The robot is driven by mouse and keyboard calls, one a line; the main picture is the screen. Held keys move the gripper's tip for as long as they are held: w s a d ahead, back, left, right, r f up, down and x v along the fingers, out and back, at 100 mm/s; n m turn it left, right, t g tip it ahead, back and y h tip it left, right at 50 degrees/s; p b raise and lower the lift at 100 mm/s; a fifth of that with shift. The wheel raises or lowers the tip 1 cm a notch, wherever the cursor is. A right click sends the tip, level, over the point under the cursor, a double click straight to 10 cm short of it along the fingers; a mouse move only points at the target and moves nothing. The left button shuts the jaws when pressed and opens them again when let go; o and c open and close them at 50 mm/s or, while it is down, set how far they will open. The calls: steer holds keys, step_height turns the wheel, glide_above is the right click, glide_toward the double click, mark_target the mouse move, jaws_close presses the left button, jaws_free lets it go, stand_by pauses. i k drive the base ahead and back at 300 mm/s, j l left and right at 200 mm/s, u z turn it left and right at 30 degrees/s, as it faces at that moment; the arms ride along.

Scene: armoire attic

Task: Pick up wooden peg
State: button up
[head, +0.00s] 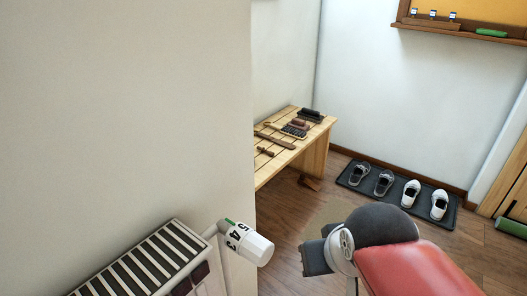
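A light wooden bench (262,174) stands against the wall in the head view, partly hidden by the pale wall edge on the left. Small things lie on its slatted top. One is a short brown wooden piece (265,151) near the front; it may be the wooden peg, but it is too small to tell. My arm (405,268), red and dark grey, shows at the bottom right, in front of the floor and apart from the bench. I cannot make out my gripper's fingers.
A long wooden strip (274,140) and dark brushes (295,131) share the bench top. A radiator (150,264) with a white valve (249,244) stands at lower left. Shoes sit on a dark mat (352,184). A brown wedge-like piece (309,183) lies by the bench leg.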

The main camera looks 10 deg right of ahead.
mark_target(262, 150)
steer(key=i+l, duration=1.05)
steer(key=i+l+u, duration=0.15)
steer(key=u, duration=0.3)
steer(key=i+l+u, duration=0.15)
steer(key=u, duration=0.35)
steer(key=i+l+u, duration=0.15)
steer(key=u, duration=0.3)
steer(key=k+l, duration=0.05)
steer(key=l, duration=0.05)
